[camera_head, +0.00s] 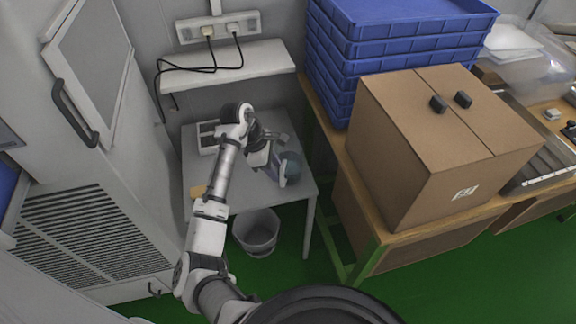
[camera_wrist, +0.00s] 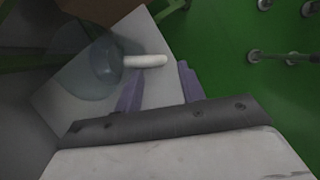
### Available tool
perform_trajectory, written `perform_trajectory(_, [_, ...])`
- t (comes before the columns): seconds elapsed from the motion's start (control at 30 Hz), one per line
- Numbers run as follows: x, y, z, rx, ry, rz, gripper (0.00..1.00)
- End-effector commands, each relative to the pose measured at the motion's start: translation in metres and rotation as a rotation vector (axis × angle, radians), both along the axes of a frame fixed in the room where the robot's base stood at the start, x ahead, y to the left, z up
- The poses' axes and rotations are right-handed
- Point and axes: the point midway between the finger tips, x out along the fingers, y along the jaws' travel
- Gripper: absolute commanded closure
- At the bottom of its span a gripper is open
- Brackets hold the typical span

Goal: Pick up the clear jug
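The clear jug (camera_wrist: 85,65) is a bluish see-through vessel on the left of the wrist view. Its white handle (camera_wrist: 143,62) points toward my fingers. My gripper (camera_wrist: 161,68) is open, with two purple fingers apart, and the handle's end lies at or just beyond the gap between the tips. I cannot tell whether they touch. In the head view, the jug (camera_head: 294,161) is near the right edge of the small grey table (camera_head: 240,196), partly hidden by my gripper (camera_head: 282,172).
A grey tray-like object (camera_head: 208,138) sits at the table's back left. To the right, a wooden bench holds a large cardboard box (camera_head: 430,150) and stacked blue crates (camera_head: 400,48). A wall shelf (camera_head: 230,66) hangs behind.

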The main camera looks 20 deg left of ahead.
Motion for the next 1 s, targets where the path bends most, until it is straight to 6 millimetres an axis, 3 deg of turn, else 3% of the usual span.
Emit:
perform_trajectory(0.3, [0.003, -0.016, -0.036, -0.001, 0.001, 0.001, 0.61])
perform_trajectory(0.57, [0.003, -0.017, -0.041, -0.001, 0.0, 0.001, 0.61])
perform_trajectory(0.87, [0.003, -0.017, -0.041, -0.001, 0.0, 0.0, 0.97])
perform_trajectory(1.0, [0.003, -0.017, -0.04, -0.001, 0.0, 0.0, 1.0])
